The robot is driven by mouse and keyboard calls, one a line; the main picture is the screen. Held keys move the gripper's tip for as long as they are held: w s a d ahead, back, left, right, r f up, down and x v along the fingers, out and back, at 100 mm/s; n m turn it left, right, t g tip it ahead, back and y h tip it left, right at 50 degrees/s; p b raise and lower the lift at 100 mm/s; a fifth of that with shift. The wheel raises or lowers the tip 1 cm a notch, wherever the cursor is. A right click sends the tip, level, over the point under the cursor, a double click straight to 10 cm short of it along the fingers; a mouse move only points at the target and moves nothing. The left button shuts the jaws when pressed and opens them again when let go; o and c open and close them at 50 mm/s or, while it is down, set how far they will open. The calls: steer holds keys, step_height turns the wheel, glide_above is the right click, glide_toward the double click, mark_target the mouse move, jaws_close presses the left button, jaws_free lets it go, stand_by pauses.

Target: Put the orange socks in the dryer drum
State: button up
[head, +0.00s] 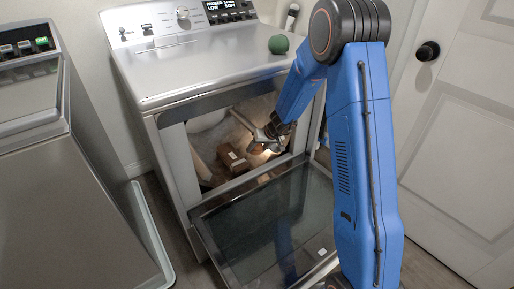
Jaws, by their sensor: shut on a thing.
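The dryer (178,82) stands in the middle with its front door (270,215) folded down and open. Its drum (208,138) is lit inside. My gripper (262,146) is inside the drum opening, toward its right side, pointing down and inward. It is shut on a small orange-brown thing (256,149), which looks like the orange socks; the fingers partly hide it. I cannot tell whether it touches the drum floor.
A brown box-like thing with a pale mark (233,160) lies in the drum, left of my gripper. A washer (70,180) stands at left, a white door (465,130) at right.

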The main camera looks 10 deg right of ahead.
mark_target(260, 153)
steer(key=shift+f, duration=2.1)
steer(key=o, duration=1.2)
steer(key=shift+c, duration=0.2)
steer(key=shift+d, duration=0.1)
